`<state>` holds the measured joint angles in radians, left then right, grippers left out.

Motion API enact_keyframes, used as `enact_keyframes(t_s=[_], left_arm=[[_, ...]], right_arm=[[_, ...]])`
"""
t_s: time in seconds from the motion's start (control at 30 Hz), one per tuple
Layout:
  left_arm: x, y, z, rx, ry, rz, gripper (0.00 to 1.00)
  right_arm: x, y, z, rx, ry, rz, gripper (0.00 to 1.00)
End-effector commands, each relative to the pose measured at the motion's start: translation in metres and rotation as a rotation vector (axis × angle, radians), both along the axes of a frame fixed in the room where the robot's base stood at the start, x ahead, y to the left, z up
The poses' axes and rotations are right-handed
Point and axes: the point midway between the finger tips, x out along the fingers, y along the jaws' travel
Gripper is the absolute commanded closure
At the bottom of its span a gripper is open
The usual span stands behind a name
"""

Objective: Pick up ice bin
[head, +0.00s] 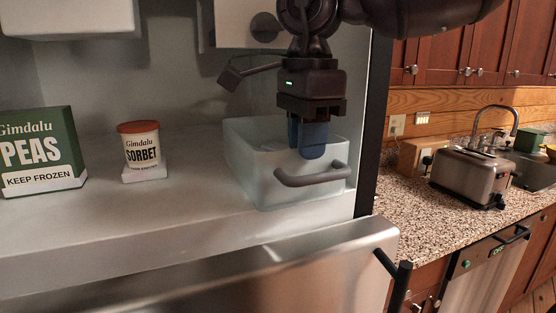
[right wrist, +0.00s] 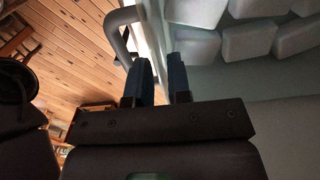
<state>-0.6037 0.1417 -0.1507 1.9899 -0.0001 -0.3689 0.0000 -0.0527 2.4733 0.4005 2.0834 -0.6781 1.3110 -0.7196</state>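The ice bin (head: 255,180) is a pale, translucent open box with a grey bar handle (head: 312,175) on its front. It stands on the freezer floor at the right side. My right gripper (head: 307,148) points down at the bin's front wall, one blue finger outside and one inside. In the right wrist view the fingers (right wrist: 160,75) are apart, with the bin's rim between them; I see no clear contact. Pale ice blocks (right wrist: 248,42) lie in the bin in that view, right of the fingers, and the handle (right wrist: 120,30) is left. My left gripper is out of view.
The steel freezer front (head: 220,270) is below. A toaster (head: 472,175) stands on the speckled counter (head: 430,225) to the right, past the freezer's dark edge.

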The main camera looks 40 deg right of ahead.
Motion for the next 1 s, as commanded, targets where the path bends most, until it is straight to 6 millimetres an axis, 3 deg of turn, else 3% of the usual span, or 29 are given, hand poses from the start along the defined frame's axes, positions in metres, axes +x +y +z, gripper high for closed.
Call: enact_keyframes(t_s=[0.2, 0.33, 0.57, 0.7, 1.0], left_arm=[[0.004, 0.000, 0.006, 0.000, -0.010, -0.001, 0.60], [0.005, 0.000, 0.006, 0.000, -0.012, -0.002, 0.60], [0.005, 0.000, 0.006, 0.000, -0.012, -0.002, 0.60], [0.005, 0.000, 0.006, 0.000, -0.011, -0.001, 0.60], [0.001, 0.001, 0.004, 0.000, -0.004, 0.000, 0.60]], right_arm=[[-0.002, -0.001, -0.030, -0.001, 0.003, 0.001, 0.82], [-0.002, -0.001, -0.038, -0.001, 0.002, 0.001, 0.82], [-0.002, -0.001, -0.039, -0.001, 0.001, 0.001, 0.82], [-0.002, -0.001, -0.039, -0.001, 0.001, 0.001, 1.00], [-0.002, -0.001, -0.039, 0.000, 0.000, 0.001, 1.00]])
